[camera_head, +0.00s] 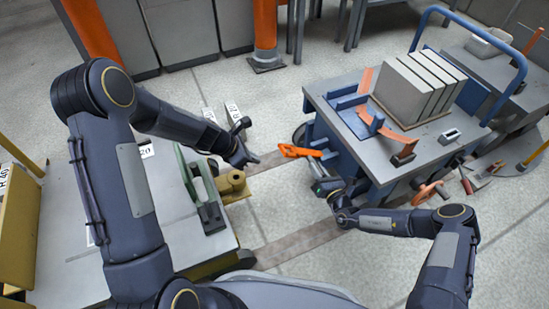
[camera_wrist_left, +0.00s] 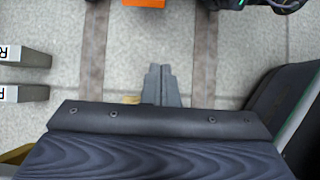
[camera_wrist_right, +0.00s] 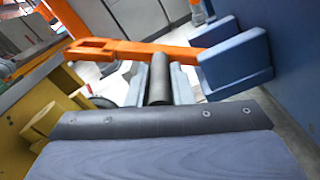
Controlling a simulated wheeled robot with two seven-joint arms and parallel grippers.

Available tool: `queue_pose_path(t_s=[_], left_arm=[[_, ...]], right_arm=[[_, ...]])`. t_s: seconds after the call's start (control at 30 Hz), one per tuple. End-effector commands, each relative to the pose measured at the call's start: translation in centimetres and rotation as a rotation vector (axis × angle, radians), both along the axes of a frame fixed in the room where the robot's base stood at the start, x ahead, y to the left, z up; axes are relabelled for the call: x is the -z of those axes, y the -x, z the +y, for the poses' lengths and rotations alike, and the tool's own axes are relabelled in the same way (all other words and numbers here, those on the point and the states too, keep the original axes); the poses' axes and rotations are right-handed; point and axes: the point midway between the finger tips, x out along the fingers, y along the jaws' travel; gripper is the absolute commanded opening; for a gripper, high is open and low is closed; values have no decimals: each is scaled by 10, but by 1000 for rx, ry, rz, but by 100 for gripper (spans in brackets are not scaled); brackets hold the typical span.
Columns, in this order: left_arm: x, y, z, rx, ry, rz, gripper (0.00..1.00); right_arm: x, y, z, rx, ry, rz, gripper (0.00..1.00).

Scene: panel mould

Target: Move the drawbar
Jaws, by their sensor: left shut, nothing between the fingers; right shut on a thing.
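The orange drawbar (camera_head: 301,151) sticks out to the left from the blue side of the cart (camera_head: 372,152) in the head view. In the right wrist view the drawbar (camera_wrist_right: 120,49) runs across the top, with its far part beside a blue bracket (camera_wrist_right: 236,64). My right gripper (camera_head: 325,184) is below the drawbar, at the cart's left side, shut on a dark grey cylindrical bar (camera_wrist_right: 159,82). My left gripper (camera_head: 250,160) is shut and empty, left of the drawbar's end and apart from it. The left wrist view shows its closed fingers (camera_wrist_left: 160,82) above the floor.
A bench (camera_head: 190,238) with a yellow fitting (camera_head: 232,183) and a green-edged part stands at the left. The cart carries upright grey panels (camera_head: 412,84). Two brown floor strips (camera_head: 300,243) run between bench and cart. An orange post (camera_head: 265,30) stands behind.

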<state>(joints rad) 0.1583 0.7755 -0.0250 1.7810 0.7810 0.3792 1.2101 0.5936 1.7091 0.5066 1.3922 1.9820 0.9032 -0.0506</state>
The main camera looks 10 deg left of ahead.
Motion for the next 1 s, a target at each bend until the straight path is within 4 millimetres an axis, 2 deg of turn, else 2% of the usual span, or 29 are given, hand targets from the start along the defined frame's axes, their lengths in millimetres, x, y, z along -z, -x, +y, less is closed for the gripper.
queue_pose_path(t_s=[0.27,0.57,0.6,0.67,0.8,1.0], left_arm=[[31,-11,-18,-11,6,13,0],[83,-32,-50,-9,5,11,0],[84,-35,-54,-7,4,8,0],[70,-39,-58,-5,2,1,0],[57,-44,-65,-7,1,4,0],[50,-46,-69,-7,3,6,0]], right_arm=[[-2,-3,-4,10,-1,-9,0],[-2,-3,-4,10,-1,-9,0],[-3,-3,-4,10,-1,-9,0],[-3,-3,-4,10,0,-8,0],[-2,-3,-4,10,0,-7,0],[-2,-3,-4,10,1,-8,0]])
